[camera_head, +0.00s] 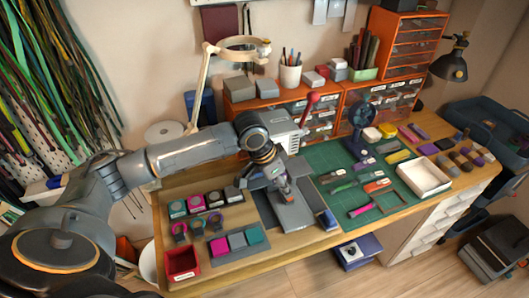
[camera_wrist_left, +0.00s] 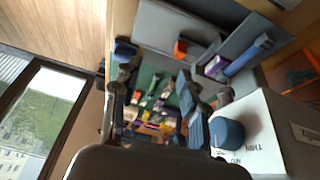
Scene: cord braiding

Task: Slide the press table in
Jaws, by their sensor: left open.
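The press, a light grey body (camera_head: 283,125) with a red-knobbed lever (camera_head: 313,98), stands on the bench. Its flat grey table (camera_head: 293,216) sticks out toward the front edge. My left gripper (camera_head: 281,184) is just in front of the press body and above the table, partly covering it. I cannot tell whether it touches the table. In the left wrist view the gripper (camera_wrist_left: 155,98) is open with nothing seen between its fingers. A white labelled housing (camera_wrist_left: 262,135) stands beside it there. My right gripper is not in view.
A green mat (camera_head: 330,160) with tools and an open white tray (camera_head: 424,177) lies right of the press. Left of it are a red bin (camera_head: 181,262) and colored blocks (camera_head: 237,241). Orange drawer units (camera_head: 385,95) stand behind.

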